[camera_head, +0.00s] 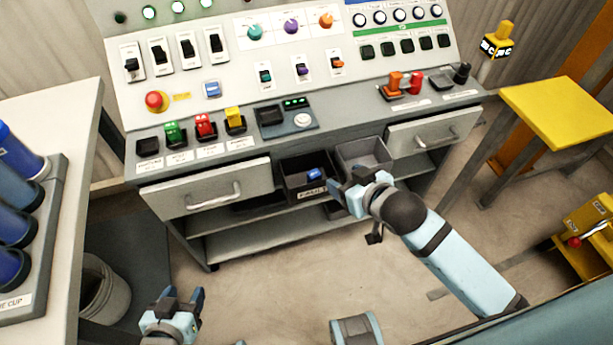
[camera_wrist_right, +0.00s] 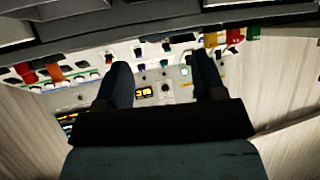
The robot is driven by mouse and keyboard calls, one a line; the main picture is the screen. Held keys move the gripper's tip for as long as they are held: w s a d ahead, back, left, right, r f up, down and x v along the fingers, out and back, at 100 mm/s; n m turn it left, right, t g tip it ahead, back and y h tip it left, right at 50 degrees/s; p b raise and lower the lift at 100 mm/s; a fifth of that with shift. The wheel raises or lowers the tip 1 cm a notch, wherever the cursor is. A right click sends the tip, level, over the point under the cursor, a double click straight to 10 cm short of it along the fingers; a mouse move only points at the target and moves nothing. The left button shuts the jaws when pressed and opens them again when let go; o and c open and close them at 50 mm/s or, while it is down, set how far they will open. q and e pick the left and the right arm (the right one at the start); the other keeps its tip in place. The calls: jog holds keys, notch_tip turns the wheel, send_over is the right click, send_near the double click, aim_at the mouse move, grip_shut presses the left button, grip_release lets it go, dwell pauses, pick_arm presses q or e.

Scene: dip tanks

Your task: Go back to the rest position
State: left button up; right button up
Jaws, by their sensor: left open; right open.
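My left gripper (camera_head: 184,301) is low at the bottom left of the head view, open and empty, above the floor. My right gripper (camera_head: 345,190) is in front of the control console (camera_head: 225,80), near its open bins under the worktop. It is open, with nothing seen between its fingers. In the right wrist view the two dark fingers (camera_wrist_right: 163,85) stand apart, with the console panel upside down beyond them.
A dark bin (camera_head: 300,187) holds a blue item (camera_head: 314,173); a grey bin (camera_head: 362,156) is beside it. Drawers flank them. A white table (camera_head: 60,120) with blue cups stands left, a yellow-topped table (camera_head: 562,108) right. The floor (camera_head: 262,283) between is clear.

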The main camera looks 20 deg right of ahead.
dwell(0.4)
jog(key=s+a+f, duration=0.2)
jog(key=s+f, duration=0.8)
jog(key=s, duration=0.3)
pick_arm(q)
notch_tip(320, 180, up, 16)
jog(key=s+a+p, duration=0.1)
jog(key=p, duration=2.1)
jog(key=shift+a+y, duration=0.3)
jog(key=shift+a, duration=0.05)
pick_arm(e)
notch_tip(320, 180, up, 16)
jog(key=d, duration=0.1)
jog(key=shift+d+r+g, duration=0.2)
jog(key=shift+d+g, duration=0.1)
pick_arm(q)
jog(key=shift+d+r, duration=0.1)
jog(key=shift+r, duration=0.15)
pick_arm(e)
jog(key=shift+c, duration=0.2)
